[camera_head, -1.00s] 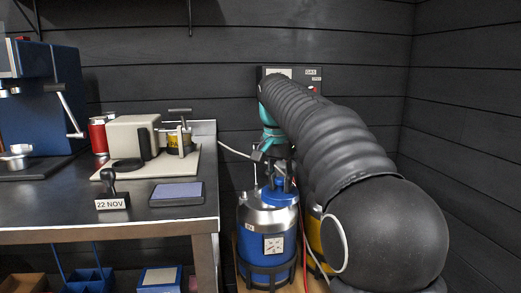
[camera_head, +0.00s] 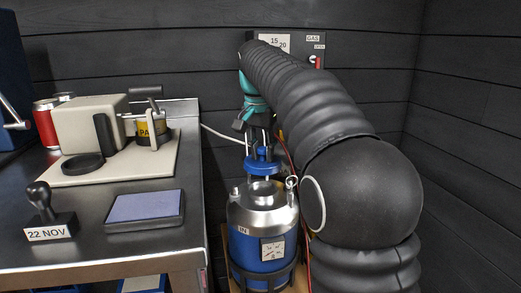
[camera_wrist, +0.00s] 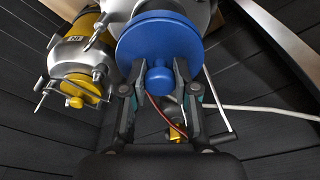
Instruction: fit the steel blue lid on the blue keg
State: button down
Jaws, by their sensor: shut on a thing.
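The steel blue lid (camera_head: 262,166) is a round disc with a knob, held just above the keg's top opening. It fills the upper middle of the wrist view (camera_wrist: 158,48). My gripper (camera_head: 260,146) is above the keg with its fingers down, shut on the lid's knob; the fingers show on both sides of the knob in the wrist view (camera_wrist: 159,88). In the wrist view the lid hides the keg's mouth.
A yellow keg (camera_wrist: 75,60) stands beside the blue keg in the wrist view. The bench (camera_head: 120,245) at left carries a date stamp (camera_head: 47,215), an ink pad (camera_head: 145,208) and a cream machine (camera_head: 85,122). A gas panel (camera_head: 297,48) and hoses are on the wall behind.

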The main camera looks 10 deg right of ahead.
jog(key=b, duration=0.4)
send_over(263, 188)
jog(key=shift+f, duration=2.1)
jog(key=shift+s+a+f, duration=0.1)
jog(key=shift+f, duration=0.2)
jog(key=shift+f, duration=1.3)
dwell(1.3)
jog(key=shift+c, duration=1.2)
grip_release()
jog(key=shift+r+p, duration=2.5)
jog(key=shift+p, duration=0.05)
jog(key=shift+r, duration=1)
